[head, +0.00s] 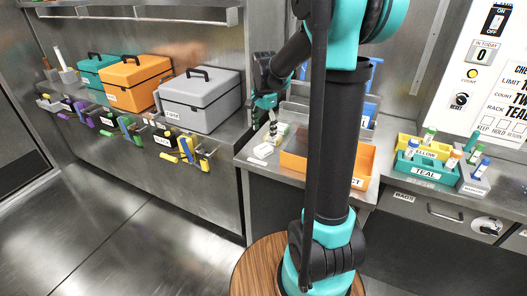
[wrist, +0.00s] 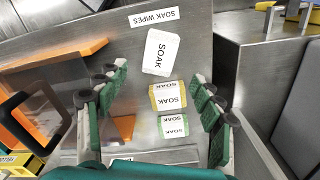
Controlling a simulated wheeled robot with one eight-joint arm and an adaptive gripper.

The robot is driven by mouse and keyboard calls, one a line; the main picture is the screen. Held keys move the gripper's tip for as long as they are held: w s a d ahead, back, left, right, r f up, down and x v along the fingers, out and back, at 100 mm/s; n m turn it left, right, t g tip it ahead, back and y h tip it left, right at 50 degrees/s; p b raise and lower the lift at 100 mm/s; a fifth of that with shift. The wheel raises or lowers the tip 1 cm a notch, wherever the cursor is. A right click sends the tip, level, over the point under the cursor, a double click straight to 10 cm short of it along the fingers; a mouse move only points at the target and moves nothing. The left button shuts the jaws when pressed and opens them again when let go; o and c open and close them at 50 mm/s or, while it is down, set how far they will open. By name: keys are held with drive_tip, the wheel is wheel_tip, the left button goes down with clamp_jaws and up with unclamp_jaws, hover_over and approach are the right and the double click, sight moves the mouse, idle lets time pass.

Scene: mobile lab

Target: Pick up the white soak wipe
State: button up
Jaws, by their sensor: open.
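The white soak wipe (wrist: 159,53) lies flat on the metal counter in the wrist view, marked SOAK, just below the SOAK WIPES label (wrist: 153,17). In the head view it is a small pale patch (head: 264,150) near the counter's left edge. A yellow-edged wipe (wrist: 156,98) and a green-edged wipe (wrist: 163,134) lie in line with it, nearer my gripper. My gripper (wrist: 160,74) is open and empty above the wipes. Its green-padded fingers stand on either side of the row, with the white wipe just past the fingertips. The head view shows my gripper (head: 267,103) partly behind my arm.
An orange tray (head: 293,163) stands right of the wipes in the head view. Teal (head: 425,171) and yellow tube racks stand further right. Toolboxes, including a grey one (head: 200,103), and hanging tools line the left counter. A vertical metal wall rises behind.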

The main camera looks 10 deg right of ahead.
sight(263, 148)
drive_tip(key=shift+s+a+f, duration=0.1)
drive_tip(key=shift+f, duration=3.6)
drive_tip(key=shift+c, duration=0.6)
drive_tip(key=c, duration=1)
drive_tip(key=shift+r, duration=0.15)
wheel_tip(263, 148, up, 20)
